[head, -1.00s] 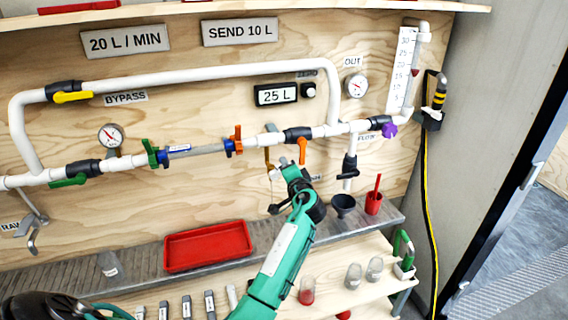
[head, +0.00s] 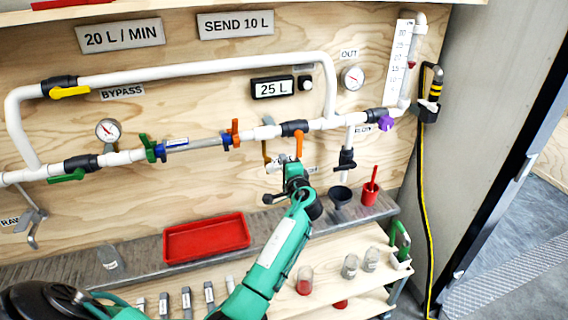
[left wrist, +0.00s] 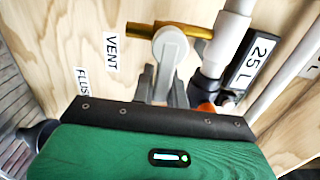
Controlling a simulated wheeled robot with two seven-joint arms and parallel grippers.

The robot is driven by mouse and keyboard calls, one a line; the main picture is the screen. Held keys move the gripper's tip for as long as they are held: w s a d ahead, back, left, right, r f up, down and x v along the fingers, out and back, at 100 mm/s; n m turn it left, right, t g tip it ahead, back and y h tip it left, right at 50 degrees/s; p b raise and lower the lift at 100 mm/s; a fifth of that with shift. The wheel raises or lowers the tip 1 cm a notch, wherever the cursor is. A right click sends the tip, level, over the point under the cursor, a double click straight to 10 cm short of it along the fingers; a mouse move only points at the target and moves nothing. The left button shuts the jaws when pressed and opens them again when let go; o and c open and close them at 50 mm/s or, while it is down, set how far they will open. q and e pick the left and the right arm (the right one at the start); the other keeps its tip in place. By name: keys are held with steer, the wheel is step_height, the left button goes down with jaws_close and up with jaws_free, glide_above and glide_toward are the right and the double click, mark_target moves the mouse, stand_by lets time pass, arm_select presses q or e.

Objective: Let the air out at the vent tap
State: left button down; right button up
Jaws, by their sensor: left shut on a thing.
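The vent tap is a brass fitting on the white pipe, with a pale grey lever. Its brass body (left wrist: 190,30) and lever (left wrist: 171,50) show in the left wrist view, beside the VENT label (left wrist: 112,52). In the head view the brass of the vent tap (head: 266,150) hangs below the pipe, left of an orange valve handle (head: 299,143). My left gripper (head: 280,172) is at the tap, with its fingers shut on the lever in the left wrist view (left wrist: 160,88). The fingers partly hide the lever's end. My right gripper is not in view.
A dark funnel (head: 340,196) and a red cup (head: 370,190) stand right of my gripper. A red tray (head: 206,238) sits on the metal ledge. Several jars and tools stand on the lower shelf.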

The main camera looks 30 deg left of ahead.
arm_select(q)
steer(key=c, duration=1.4)
jaws_free()
